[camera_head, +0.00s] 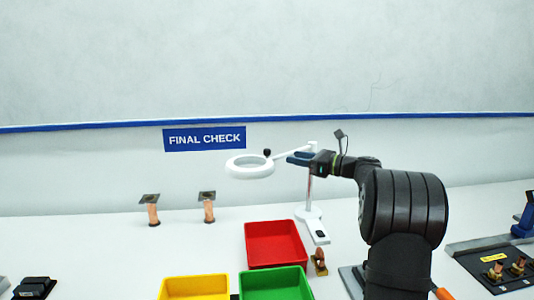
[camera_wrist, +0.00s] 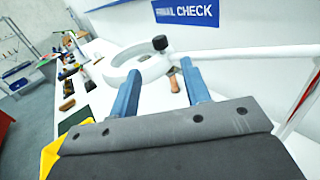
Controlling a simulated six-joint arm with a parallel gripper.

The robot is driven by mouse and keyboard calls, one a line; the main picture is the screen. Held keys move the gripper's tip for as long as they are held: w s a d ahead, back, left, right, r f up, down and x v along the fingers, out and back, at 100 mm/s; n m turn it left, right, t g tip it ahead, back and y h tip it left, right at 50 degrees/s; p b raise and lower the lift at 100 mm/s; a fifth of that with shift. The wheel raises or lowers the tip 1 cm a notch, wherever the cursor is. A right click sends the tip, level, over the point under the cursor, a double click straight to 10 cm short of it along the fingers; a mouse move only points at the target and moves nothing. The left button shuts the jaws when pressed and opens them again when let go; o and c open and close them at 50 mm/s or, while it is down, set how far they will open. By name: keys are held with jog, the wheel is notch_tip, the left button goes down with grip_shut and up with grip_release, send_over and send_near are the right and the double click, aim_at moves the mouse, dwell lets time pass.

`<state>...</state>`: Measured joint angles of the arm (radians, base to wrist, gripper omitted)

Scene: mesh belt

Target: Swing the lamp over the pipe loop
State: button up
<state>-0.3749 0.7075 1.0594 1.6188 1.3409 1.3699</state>
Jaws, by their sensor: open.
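The lamp has a white ring head (camera_head: 250,174) with a black knob (camera_head: 267,153), on a white arm held by an upright post (camera_head: 310,187) with a white base. The ring hangs above the table, left of the post, behind the red tray. My gripper (camera_head: 291,157) is open beside the lamp arm, right of the ring. In the wrist view the ring (camera_wrist: 113,77) and knob (camera_wrist: 160,42) show just beyond my open fingers (camera_wrist: 161,68); I see no grip on the lamp. A small copper-brown piece (camera_head: 319,263), perhaps the pipe loop, stands right of the red tray.
Red (camera_head: 275,228), yellow (camera_head: 190,292) and green (camera_head: 275,291) trays stand in front. Two copper pieces with dark plates (camera_head: 153,211) (camera_head: 208,209) stand back left. A dark board with copper fittings (camera_head: 492,271) lies right. The table's left middle is clear.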

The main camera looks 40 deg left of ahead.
aim_at(267, 150)
jog(key=a, duration=0.3)
jog(key=s+a, duration=0.1)
jog(key=a, duration=0.7)
jog(key=shift+s+a, duration=0.2)
jog(key=shift+s, duration=0.15)
jog(key=shift+d, duration=0.1)
grip_shut()
